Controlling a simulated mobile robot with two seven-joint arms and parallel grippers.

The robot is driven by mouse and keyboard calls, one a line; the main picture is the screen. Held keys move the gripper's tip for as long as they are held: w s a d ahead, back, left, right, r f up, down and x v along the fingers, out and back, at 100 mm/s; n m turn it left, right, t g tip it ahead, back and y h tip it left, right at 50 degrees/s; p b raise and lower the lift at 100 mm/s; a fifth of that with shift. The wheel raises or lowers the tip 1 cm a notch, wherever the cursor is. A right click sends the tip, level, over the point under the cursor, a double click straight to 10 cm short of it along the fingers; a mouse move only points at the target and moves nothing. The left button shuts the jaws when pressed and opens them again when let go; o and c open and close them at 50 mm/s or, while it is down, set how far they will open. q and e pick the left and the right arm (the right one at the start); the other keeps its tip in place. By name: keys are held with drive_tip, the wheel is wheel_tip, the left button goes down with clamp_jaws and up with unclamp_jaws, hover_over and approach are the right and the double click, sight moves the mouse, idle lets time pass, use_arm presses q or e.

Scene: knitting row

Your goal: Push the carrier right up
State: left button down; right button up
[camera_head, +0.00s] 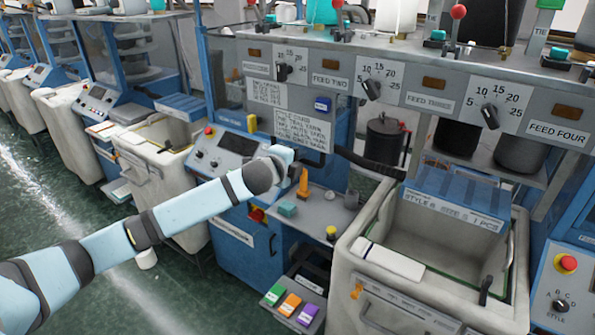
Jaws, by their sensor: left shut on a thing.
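My left arm reaches in from the left. Its gripper (297,172) is at the front of the blue machine, above the grey ledge. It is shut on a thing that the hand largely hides. An upright orange piece (302,186) shows right at the fingertips; I cannot tell whether it is the thing held. A black bar (368,161) runs to the right, a little beyond the hand. I cannot tell for sure which part is the carrier. My right gripper is not in view.
A teal block (288,209) and a yellow-topped knob (331,233) sit on the grey ledge (315,225). A pale bin (405,305) stands at the right below a blue flap (455,200). Feed dials (373,88) line the panel above.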

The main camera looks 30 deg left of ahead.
use_arm(q)
drive_tip(key=shift+r, duration=1.45)
drive_tip(key=shift+a+r, duration=0.1)
drive_tip(key=shift+r, duration=0.05)
drive_tip(key=shift+w+r, duration=0.1)
drive_tip(key=c, duration=1.1)
unclamp_jaws()
drive_tip(key=shift+s+f, duration=0.2)
